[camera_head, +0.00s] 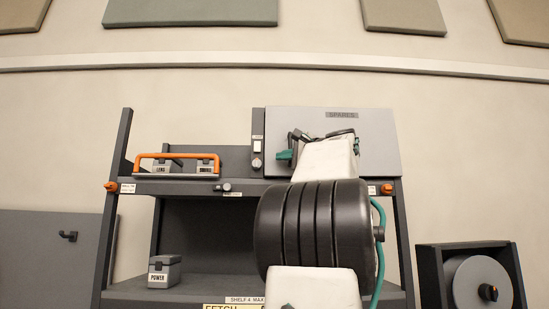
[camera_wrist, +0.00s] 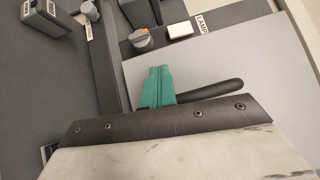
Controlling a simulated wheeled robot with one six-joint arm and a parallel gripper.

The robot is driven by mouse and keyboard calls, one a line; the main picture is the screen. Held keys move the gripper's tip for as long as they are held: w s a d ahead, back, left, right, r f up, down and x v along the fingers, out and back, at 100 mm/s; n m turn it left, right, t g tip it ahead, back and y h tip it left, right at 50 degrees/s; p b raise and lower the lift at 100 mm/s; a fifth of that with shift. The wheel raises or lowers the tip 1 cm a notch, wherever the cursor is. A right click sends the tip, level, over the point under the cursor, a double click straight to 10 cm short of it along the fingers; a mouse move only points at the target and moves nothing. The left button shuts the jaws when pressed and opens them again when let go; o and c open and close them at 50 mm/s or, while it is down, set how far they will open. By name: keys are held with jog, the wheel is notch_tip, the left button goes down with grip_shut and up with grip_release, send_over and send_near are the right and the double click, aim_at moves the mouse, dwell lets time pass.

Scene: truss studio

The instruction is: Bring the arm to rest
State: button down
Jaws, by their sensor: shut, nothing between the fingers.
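My arm rises in front of the shelf unit in the head view. My gripper (camera_head: 285,155), with green fingers, is at the arm's upper end, beside the lower left part of the grey SPARES panel (camera_head: 380,150). In the wrist view the green fingers of my gripper (camera_wrist: 157,72) are together and hold nothing. The same grey panel (camera_wrist: 235,62) lies behind them. My arm hides part of the panel and the middle right of the shelf unit.
The shelf unit's top shelf (camera_head: 240,187) carries small grey boxes (camera_head: 168,166) behind an orange rail (camera_head: 150,156). A POWER box (camera_head: 164,272) stands on the lower shelf. A LAMP switch (camera_head: 257,146) is left of the panel. A dark case with a grey disc (camera_head: 482,284) stands right.

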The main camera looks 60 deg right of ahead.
jog(key=v, duration=0.8)
jog(key=shift+a+r, duration=0.35)
